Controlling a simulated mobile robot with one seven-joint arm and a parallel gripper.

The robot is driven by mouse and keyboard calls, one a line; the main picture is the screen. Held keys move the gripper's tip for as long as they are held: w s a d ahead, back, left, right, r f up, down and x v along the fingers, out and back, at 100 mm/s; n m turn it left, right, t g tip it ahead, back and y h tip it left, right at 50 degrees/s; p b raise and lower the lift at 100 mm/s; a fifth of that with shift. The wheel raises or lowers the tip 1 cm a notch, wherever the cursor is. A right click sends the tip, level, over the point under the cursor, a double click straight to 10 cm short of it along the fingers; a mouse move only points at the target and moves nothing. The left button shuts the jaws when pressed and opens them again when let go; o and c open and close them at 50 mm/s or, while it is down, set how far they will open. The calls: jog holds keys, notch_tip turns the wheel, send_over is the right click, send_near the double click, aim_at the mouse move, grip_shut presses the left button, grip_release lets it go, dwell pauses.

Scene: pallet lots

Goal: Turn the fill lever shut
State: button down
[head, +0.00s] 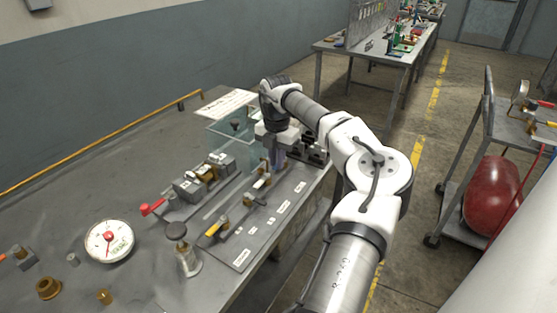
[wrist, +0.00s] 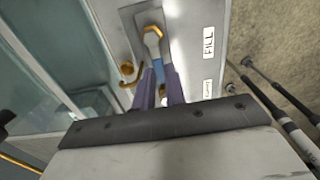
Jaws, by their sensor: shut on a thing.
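The fill lever (wrist: 158,66) has a blue handle and a metal arm with a brass nut at its pivot, on a grey plate beside a label reading FILL (wrist: 209,42). In the wrist view my gripper (wrist: 160,76) has its two purple fingers on either side of the blue handle, shut on it. In the head view my gripper (head: 274,158) reaches down to the far end of the labelled grey panel (head: 240,248). There my wrist and fingers mostly hide the lever.
A clear tank (head: 228,138) stands close left of my gripper. A cart with a red tank (head: 490,196) stands at right.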

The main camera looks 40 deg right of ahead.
jog(key=shift+w+r, duration=0.1)
dwell(0.3)
jog(key=c, duration=1.6)
grip_release()
jog(key=shift+o, duration=0.7)
